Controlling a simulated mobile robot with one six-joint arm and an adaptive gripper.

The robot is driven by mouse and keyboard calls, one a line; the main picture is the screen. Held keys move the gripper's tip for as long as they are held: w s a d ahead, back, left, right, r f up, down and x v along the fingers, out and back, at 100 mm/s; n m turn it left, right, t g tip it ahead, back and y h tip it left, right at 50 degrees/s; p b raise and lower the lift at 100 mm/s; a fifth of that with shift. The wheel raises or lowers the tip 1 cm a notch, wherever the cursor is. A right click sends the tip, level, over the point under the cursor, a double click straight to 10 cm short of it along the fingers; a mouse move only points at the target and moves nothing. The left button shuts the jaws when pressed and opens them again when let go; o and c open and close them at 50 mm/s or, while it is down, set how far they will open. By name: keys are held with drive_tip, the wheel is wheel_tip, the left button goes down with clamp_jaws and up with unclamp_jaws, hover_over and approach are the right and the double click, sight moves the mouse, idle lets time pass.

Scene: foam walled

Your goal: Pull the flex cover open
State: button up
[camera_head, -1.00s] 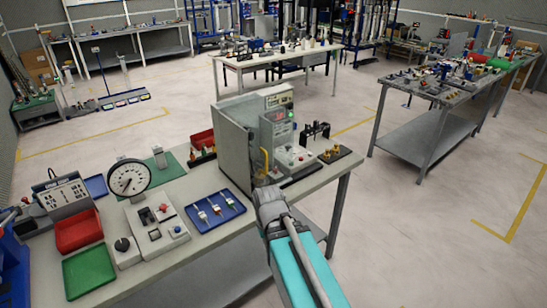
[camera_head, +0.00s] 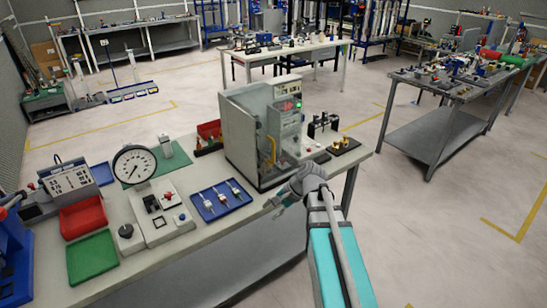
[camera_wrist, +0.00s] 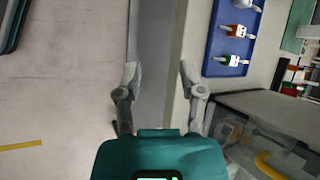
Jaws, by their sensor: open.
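A grey boxed machine (camera_head: 240,140) stands on the near bench. Its front has a clear, see-through cover (camera_head: 262,135) with a yellow handle (camera_head: 272,150) low on it. In the wrist view the yellow handle (camera_wrist: 268,166) shows at the bottom right, beside the dark edge of the machine. I cannot tell for sure whether the cover is fully closed. My gripper (camera_head: 279,204) is open and empty, low in front of the machine near the bench's front edge. In the wrist view its two fingers (camera_wrist: 160,75) are spread over that edge, apart from the handle.
A blue tray (camera_head: 221,201) with small connectors lies left of my gripper. A dial gauge (camera_head: 134,167), a red bin (camera_head: 83,218) and a green tray (camera_head: 92,257) are further left. A black-based fixture (camera_head: 343,146) stands right of the machine.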

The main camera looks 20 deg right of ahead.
drive_tip(key=w+d+r+m+t+y+b, duration=0.2)
drive_tip(key=w+d+r+m+t+y, duration=0.15)
drive_tip(key=w+d+m, duration=0.3)
drive_tip(key=m+t+y+b, duration=0.2)
drive_tip(key=m+t+y, duration=0.25)
drive_tip(key=m, duration=0.35)
approach(274, 162)
wheel_tip(274, 162, up, 4)
drive_tip(key=s+d, duration=0.2)
drive_tip(key=d, duration=0.1)
drive_tip(key=shift+r+h, duration=0.2)
drive_tip(key=shift+h, duration=0.2)
drive_tip(key=shift+a, duration=0.15)
drive_tip(key=shift+x, duration=6.9)
drive_tip(key=shift+w, duration=0.1)
drive_tip(key=shift+c, duration=0.2)
clamp_jaws()
